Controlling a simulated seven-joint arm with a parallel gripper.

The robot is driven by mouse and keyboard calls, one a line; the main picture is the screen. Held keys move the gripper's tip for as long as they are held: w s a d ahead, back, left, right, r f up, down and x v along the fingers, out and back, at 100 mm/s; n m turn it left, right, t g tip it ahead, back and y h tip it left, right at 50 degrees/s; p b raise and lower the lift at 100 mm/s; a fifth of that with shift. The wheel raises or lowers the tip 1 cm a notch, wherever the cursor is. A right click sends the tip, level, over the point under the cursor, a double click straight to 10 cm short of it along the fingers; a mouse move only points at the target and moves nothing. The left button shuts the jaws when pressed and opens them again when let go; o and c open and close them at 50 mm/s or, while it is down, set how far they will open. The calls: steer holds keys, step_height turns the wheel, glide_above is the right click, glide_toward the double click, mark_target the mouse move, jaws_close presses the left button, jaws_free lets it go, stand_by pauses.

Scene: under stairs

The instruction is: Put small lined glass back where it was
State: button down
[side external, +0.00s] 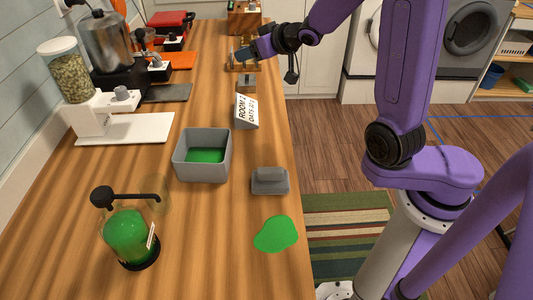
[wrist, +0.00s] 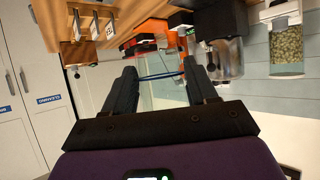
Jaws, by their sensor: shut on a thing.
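The small lined glass (wrist: 160,77) shows in the wrist view as a clear shape with a dark blue line, between the two dark fingers of my gripper (wrist: 160,68). My gripper is shut on it. In the side external view my gripper (side external: 245,53) is over the far part of the wooden counter (side external: 215,90), near its right edge, by a small wooden rack (side external: 243,67). The glass is too small to make out there. A faint clear glass-like shape (side external: 157,194) stands under the spout of the green dispenser (side external: 127,236) in the foreground.
A grey bin (side external: 203,168) with green inside, a grey block (side external: 270,181), a lettered sign (side external: 246,111) and a green patch (side external: 276,234) are on the nearer counter. A grain dispenser (side external: 75,90) and coffee grinder (side external: 108,50) line the left wall.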

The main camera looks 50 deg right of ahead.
steer(key=a+r+n+y, duration=0.2)
steer(key=a+r+y, duration=0.15)
steer(key=a, duration=1.65)
steer(key=s+a, duration=0.6)
steer(key=s, duration=0.2)
steer(key=s+d+f+h, duration=0.1)
steer(key=s+d+f, duration=0.2)
steer(key=s, duration=0.7)
steer(key=s+d+f, duration=0.3)
steer(key=s, duration=0.7)
steer(key=shift+w+a+f, duration=1.4)
steer(key=shift+w+f, duration=0.3)
steer(key=shift+w, duration=0.15)
steer(key=shift+w+a+f, duration=1.45)
steer(key=shift+w+f, duration=0.3)
steer(key=shift+w, duration=0.1)
steer(key=shift+w+a+f, duration=1.4)
steer(key=shift+w+f, duration=0.3)
steer(key=shift+w, duration=0.15)
steer(key=shift+f, duration=1.5)
steer(key=shift+f, duration=0.1)
